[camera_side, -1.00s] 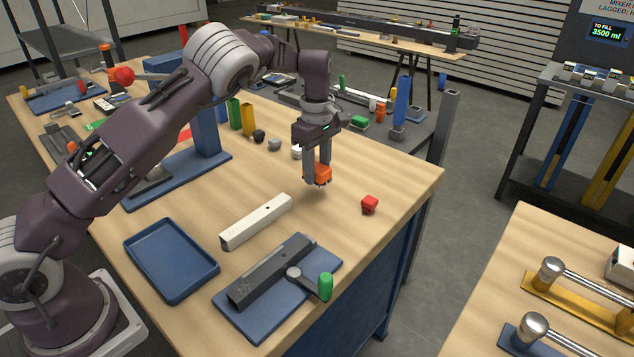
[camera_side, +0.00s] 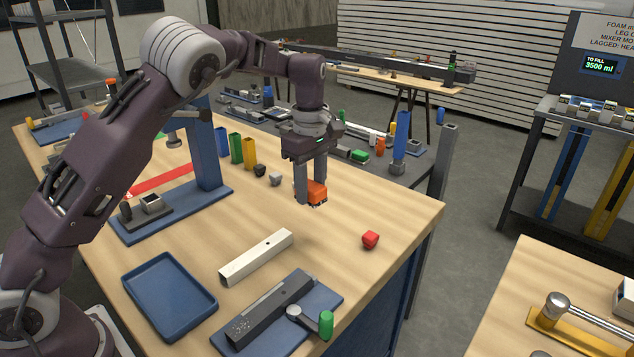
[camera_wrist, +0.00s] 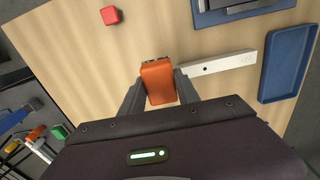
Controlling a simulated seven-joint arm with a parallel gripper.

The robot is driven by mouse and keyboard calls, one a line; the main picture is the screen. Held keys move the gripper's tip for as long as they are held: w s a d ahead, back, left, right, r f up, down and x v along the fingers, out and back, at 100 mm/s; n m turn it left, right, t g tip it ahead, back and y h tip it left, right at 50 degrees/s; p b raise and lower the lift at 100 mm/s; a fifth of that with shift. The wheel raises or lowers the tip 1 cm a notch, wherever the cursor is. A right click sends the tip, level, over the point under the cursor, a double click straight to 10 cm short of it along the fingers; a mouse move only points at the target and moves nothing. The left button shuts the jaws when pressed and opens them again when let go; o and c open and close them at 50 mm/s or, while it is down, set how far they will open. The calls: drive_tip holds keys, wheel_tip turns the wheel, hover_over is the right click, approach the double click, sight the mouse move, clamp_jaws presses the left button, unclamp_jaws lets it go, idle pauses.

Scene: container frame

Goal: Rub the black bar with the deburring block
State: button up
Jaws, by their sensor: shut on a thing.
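The orange deburring block (camera_side: 316,192) is between the fingers of my gripper (camera_side: 311,190), which is shut on it and holds it above the table. In the wrist view the orange block (camera_wrist: 158,82) sits between both fingers. The black bar (camera_side: 268,310) lies flat on a blue plate (camera_side: 326,300) at the table's front edge. A clamp with a green handle (camera_side: 326,324) stands at its right side. My gripper is behind the bar, well apart from it. In the wrist view only part of the blue plate (camera_wrist: 254,12) and bar shows at the top edge.
A white bar (camera_side: 256,257) lies on the table between my gripper and the black bar. A red block (camera_side: 370,240) stands to the right. An empty blue tray (camera_side: 170,297) is to the left. A blue stand (camera_side: 208,150) rises behind left. Wood around the red block is clear.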

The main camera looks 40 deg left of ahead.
drive_tip(key=s+d+r+m, duration=0.15)
drive_tip(key=s+d, duration=0.25)
drive_tip(key=s, duration=0.5)
drive_tip(key=s+d+m, duration=0.3)
drive_tip(key=s+d, duration=0.1)
drive_tip(key=s, duration=0.4)
drive_tip(key=m, duration=0.4)
hover_over(231, 335)
drive_tip(key=shift+f, duration=3.65)
drive_tip(key=shift+w+f, duration=0.4)
drive_tip(key=shift+f, duration=0.15)
clamp_jaws()
drive_tip(key=shift+w, duration=0.35)
drive_tip(key=shift+w+f, duration=0.3)
drive_tip(key=shift+w, duration=0.9)
drive_tip(key=shift+s, duration=2)
wheel_tip(231, 335, up, 8)
drive_tip(key=shift+r, duration=0.2)
